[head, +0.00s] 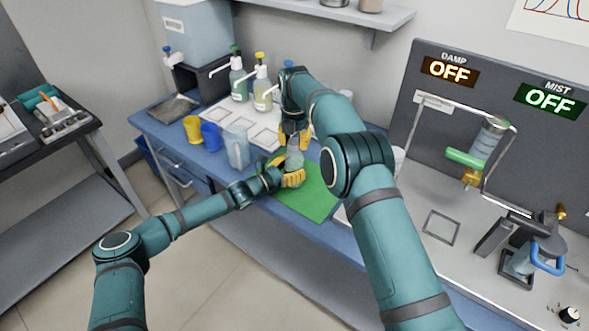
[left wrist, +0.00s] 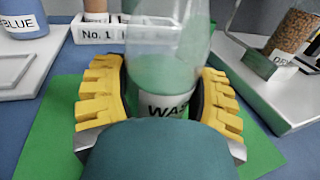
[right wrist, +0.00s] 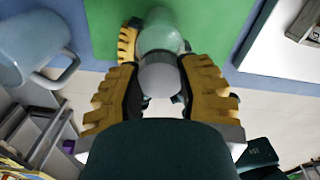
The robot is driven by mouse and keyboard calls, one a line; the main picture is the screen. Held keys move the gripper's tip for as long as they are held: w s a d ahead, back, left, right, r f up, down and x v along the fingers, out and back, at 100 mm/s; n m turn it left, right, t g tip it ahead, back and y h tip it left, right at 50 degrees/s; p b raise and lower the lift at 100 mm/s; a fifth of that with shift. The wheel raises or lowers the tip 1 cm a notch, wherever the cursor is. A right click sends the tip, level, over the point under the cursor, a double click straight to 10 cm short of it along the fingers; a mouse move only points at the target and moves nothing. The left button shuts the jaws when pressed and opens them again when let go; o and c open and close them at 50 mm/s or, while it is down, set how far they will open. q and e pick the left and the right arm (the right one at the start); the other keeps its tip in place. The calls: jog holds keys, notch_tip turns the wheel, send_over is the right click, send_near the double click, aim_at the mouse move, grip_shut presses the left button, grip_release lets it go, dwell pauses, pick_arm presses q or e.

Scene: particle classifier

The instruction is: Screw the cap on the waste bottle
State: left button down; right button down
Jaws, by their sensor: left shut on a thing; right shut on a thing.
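The clear waste bottle (head: 294,158) stands upright over the green mat; its label, partly hidden, reads "WAS" in the left wrist view (left wrist: 163,104). My left gripper (head: 290,178) is shut around its lower part from the side. My right gripper (head: 296,135) is above the bottle, pointing down. In the right wrist view, its fingers are shut on the pale grey cap (right wrist: 160,74), which lines up with the bottle's top. I cannot tell how far the cap sits on the neck.
The green mat (head: 316,204) lies on the blue table. A pale blue jug (head: 237,147), a blue cup (head: 211,136) and a yellow cup (head: 193,129) stand to the left. Pump bottles (head: 238,78) are behind. The machine bench (head: 450,270) lies at the right.

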jog(key=m, duration=1.4)
jog(key=shift+s+f, duration=0.1)
jog(key=m, duration=0.3)
jog(key=shift+m, duration=0.3)
jog(key=m, duration=0.3)
jog(key=shift+m, duration=0.3)
jog(key=m, duration=1.2)
jog(key=shift+m, duration=0.3)
jog(key=m, duration=0.5)
jog(key=shift+f, duration=0.1)
jog(key=m, duration=0.7)
jog(key=shift+m, duration=0.3)
jog(key=m, duration=0.6)
jog(key=shift+m, duration=0.3)
jog(key=c, duration=0.6)
grip_release()
jog(key=shift+o, duration=0.2)
